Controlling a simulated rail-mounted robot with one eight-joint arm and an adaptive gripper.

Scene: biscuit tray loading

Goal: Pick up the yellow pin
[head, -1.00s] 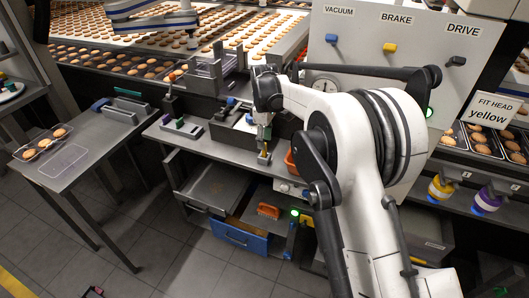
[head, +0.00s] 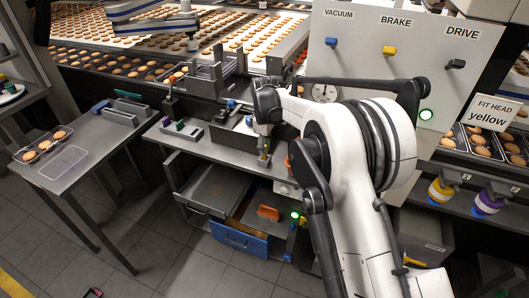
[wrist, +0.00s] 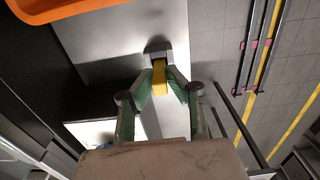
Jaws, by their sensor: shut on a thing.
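The yellow pin (wrist: 159,77) stands between my gripper's green-padded fingers in the wrist view, its far end at a grey block (wrist: 158,50). My gripper (wrist: 156,90) is shut on the pin. In the head view my gripper (head: 264,143) points down at the front of the grey bench, with a small bit of yellow pin (head: 264,157) below it. I cannot tell whether the pin is still seated in the grey block.
An orange bin (wrist: 65,8) lies close by in the wrist view. A small block rack (head: 182,129) stands left on the bench. An open blue drawer (head: 240,238) is below. The panel (head: 385,85) with three levers rises behind my arm. A sign (head: 494,112) reads "FIT HEAD yellow".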

